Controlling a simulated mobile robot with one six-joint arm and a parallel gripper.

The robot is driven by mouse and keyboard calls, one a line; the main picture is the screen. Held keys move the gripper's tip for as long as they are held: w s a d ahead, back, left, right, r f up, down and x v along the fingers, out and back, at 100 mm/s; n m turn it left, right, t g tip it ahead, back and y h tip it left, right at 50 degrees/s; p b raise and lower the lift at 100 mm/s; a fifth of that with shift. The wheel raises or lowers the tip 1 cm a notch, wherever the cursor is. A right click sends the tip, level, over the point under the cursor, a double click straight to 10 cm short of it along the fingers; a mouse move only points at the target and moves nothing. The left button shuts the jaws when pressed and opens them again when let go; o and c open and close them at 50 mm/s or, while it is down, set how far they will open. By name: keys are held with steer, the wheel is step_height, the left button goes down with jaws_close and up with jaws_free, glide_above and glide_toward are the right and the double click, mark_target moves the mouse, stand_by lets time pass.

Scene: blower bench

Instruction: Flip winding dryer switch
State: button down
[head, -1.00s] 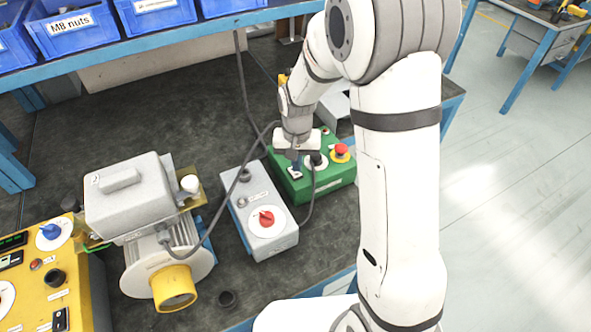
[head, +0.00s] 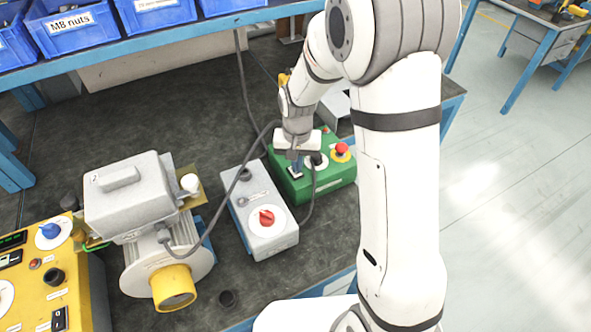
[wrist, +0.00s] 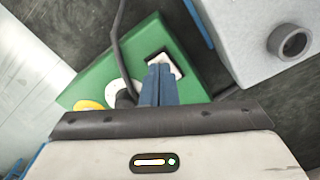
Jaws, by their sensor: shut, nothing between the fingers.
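A green control box (head: 335,183) sits on the bench under my gripper, and it also shows in the wrist view (wrist: 92,85). On its near left part is a small switch with a white plate (head: 296,175), partly hidden by my fingers; it also shows in the wrist view (wrist: 176,66). I cannot read its label or tell which way it is set. My gripper (head: 296,166) is shut and empty, its blue fingers pointing down. In the wrist view the fingertips (wrist: 160,68) are right at the switch; I cannot tell whether they touch it.
A red mushroom button (head: 342,149) on a yellow base stands on the box's right side. A grey box (head: 258,215) with a red knob is to its left, with a cable running between. A blower motor (head: 150,225) and a yellow panel (head: 65,280) are further left.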

steer(key=shift+f+b, duration=0.45)
steer(key=shift+f, duration=0.25)
steer(key=shift+r, duration=0.15)
steer(key=shift+r+p, duration=2.35)
steer(key=shift+r, duration=1.05)
steer(key=s+d+r+t, duration=0.1)
steer(key=s+d+r, duration=0.2)
steer(key=s+r, duration=0.2)
steer(key=s+d+r+n+t, duration=0.1)
steer(key=s+d+r, duration=0.3)
steer(key=s, duration=0.4)
steer(key=s+d+r+t, duration=0.1)
steer(key=s+d+r, duration=0.2)
steer(key=s+r, duration=0.4)
steer(key=shift+d, duration=0.25)
